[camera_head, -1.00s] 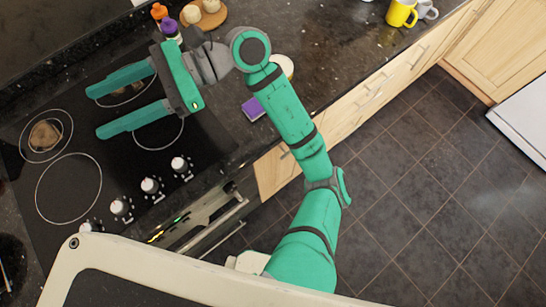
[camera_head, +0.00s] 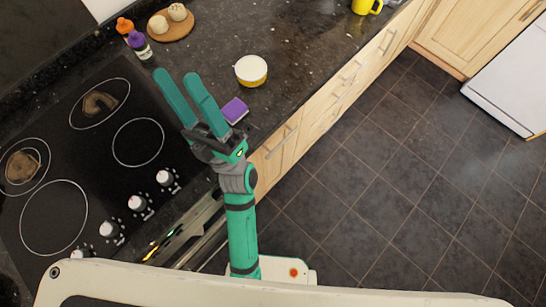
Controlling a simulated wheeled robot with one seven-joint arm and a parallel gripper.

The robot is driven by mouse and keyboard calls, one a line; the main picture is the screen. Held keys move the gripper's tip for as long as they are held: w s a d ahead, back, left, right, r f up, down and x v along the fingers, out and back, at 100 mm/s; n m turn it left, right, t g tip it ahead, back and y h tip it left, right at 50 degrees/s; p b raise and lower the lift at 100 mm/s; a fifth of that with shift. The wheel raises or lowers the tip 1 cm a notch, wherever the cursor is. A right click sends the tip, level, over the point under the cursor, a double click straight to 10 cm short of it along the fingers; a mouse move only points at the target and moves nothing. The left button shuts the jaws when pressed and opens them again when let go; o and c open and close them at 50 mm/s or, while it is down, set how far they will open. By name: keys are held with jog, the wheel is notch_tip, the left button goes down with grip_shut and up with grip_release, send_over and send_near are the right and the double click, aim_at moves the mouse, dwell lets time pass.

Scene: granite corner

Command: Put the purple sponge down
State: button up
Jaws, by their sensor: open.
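The purple sponge (camera_head: 235,110) lies on the dark granite counter, close to its front edge and just right of the stove. My gripper (camera_head: 184,84) is open, with its two green fingers apart and nothing seen between them. The fingers point up and left over the right side of the stove. The sponge is just right of the right finger, outside the jaws. Whether the finger touches the sponge, I cannot tell.
A white-topped yellow tub (camera_head: 251,70) stands behind the sponge. Orange-capped (camera_head: 125,27) and purple-capped (camera_head: 139,45) bottles stand by a round wooden board (camera_head: 171,25) with pale round items. The black stove (camera_head: 90,150) has knobs in front.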

jog(key=s+d+f+m+t+h, duration=0.1)
jog(key=d+f+m+h, duration=0.4)
jog(key=f+m+h, duration=0.45)
jog(key=s+d+f+m+t+h, duration=0.1)
jog(key=d+f+m+h, duration=0.3)
jog(key=f+m+h, duration=0.6)
jog(key=s+d+f+m+g+h, duration=0.1)
jog(key=s+d+f+g, duration=0.3)
jog(key=s+f, duration=0.2)
jog(key=s+d+f+m+g+h, duration=0.1)
jog(key=s+d+f+m+g, duration=0.1)
jog(key=s+d+f+g, duration=0.2)
jog(key=s+f, duration=0.3)
jog(key=shift+s+f+g, duration=0.15)
jog(key=shift+f+g, duration=0.2)
jog(key=shift+g, duration=0.05)
jog(key=shift+d+m+h, duration=0.1)
jog(key=shift+m+h, duration=0.15)
